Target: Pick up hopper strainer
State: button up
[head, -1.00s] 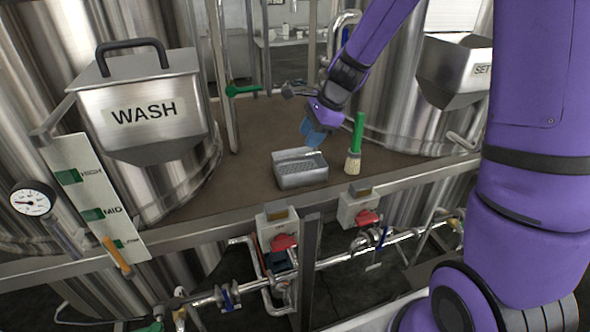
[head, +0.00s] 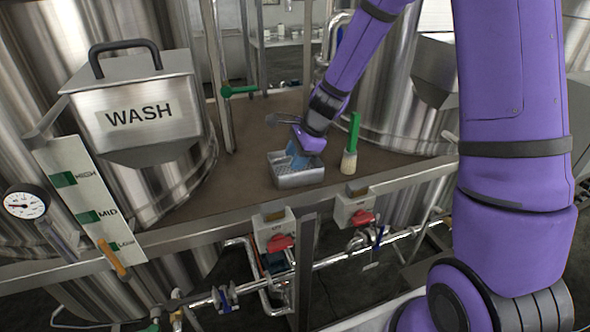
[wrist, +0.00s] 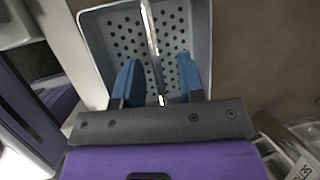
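The hopper strainer (head: 297,178) is a grey metal box with a perforated floor, sitting on the brown deck. In the wrist view the strainer (wrist: 202,30) fills the upper middle, with a thin bright bar or divider running across its middle. My gripper (head: 297,157) is over the strainer in the head view. In the wrist view my gripper (wrist: 158,78) has its two blue fingers apart, one on each side of the bar, with a gap between them. Whether the fingertips touch the strainer cannot be told.
A green-handled brush (head: 351,143) stands upright just right of the strainer. The WASH hopper (head: 137,110) is at left. Valves with red handles (head: 279,243) hang below the deck's front edge. A green-handled valve (head: 238,91) is behind. Brown deck left of the strainer is clear.

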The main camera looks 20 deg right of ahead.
jog(key=shift+f, duration=0.2)
dwell(0.5)
grip_shut()
